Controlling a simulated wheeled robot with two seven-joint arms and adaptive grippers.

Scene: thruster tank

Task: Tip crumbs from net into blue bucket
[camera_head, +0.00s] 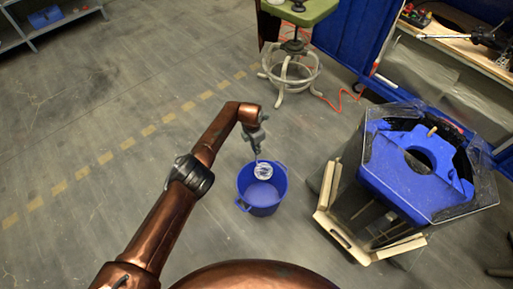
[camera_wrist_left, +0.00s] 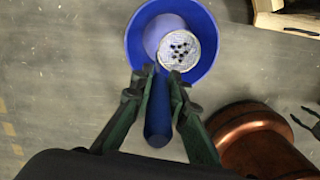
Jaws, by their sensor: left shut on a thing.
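My left gripper (camera_head: 257,148) is shut on the blue handle (camera_wrist_left: 158,115) of the net, which the left wrist view shows between my fingers (camera_wrist_left: 156,86). The net's round, pale mesh head (camera_head: 263,169) is over the opening of the blue bucket (camera_head: 262,208). In the left wrist view the mesh (camera_wrist_left: 180,64) looks roughly face-up. Several dark crumbs (camera_wrist_left: 181,48) lie on it, inside the outline of the bucket (camera_wrist_left: 206,30). The bucket stands upright on the floor. The gap between net and bucket cannot be judged. My right gripper does not show clearly.
A tank with a blue top (camera_head: 395,175) on a pale wooden stand (camera_head: 345,240) is right of the bucket. A green-seated stool (camera_head: 305,12) with a white ring base stands behind. A workbench (camera_head: 460,50) is at the upper right. The floor left of the bucket is clear.

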